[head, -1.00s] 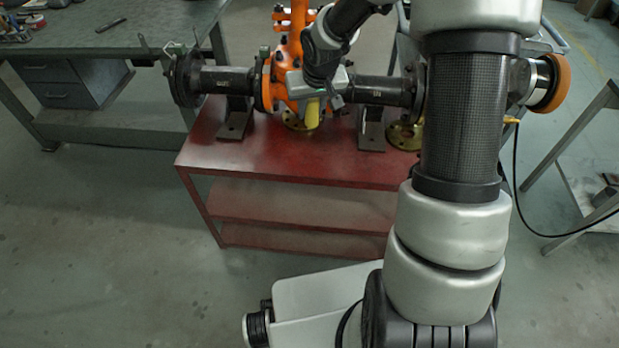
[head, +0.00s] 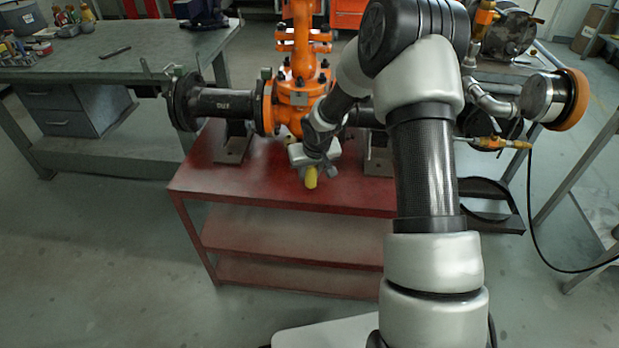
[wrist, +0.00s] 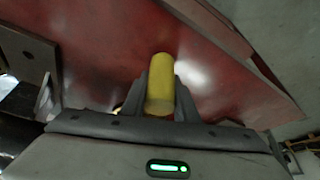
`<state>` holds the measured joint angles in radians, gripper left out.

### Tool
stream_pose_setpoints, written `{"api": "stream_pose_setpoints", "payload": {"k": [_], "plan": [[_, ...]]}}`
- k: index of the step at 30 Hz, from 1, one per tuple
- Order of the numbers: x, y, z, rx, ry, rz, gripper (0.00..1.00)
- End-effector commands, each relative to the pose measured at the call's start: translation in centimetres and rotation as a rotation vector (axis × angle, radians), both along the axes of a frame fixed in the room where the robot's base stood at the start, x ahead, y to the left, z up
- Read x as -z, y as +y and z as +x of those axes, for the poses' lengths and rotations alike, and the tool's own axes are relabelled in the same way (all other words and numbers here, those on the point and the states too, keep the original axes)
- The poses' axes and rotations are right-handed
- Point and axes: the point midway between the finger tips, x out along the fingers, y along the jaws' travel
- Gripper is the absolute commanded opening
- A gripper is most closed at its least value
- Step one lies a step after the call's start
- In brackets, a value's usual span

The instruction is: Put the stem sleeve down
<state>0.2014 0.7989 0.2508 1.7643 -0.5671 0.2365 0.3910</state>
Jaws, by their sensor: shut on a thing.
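The yellow stem sleeve (head: 311,178) is held below my gripper (head: 318,168) in the head view, over the front part of the red bench top (head: 250,176). In the wrist view the sleeve (wrist: 160,85) sits between the two dark fingers of my gripper (wrist: 160,95), which are shut on it. The red top (wrist: 100,50) lies beyond the sleeve. I cannot tell whether the sleeve touches it. The orange gate valve (head: 298,90) stands behind my gripper; my arm hides part of its right side.
A dark flanged pipe (head: 222,103) runs left from the valve on a bracket (head: 233,145). A grey workbench (head: 110,60) stands at the left. The red top's front left is clear.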

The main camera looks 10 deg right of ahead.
Motion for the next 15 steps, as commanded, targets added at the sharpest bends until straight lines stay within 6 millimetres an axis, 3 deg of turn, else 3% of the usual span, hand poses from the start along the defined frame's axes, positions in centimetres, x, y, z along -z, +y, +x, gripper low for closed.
{"api": "stream_pose_setpoints", "payload": {"k": [2, 13, 14, 15], "plan": [[1.25, 0.03, -0.02, -0.001, 0.001, 0.000, 0.05], [1.69, 0.00, 0.01, 0.000, 0.000, 0.000, 0.05], [1.65, -0.01, 0.00, 0.000, 0.000, 0.000, 0.29], [1.54, -0.01, 0.00, 0.000, 0.000, 0.000, 0.35]]}}
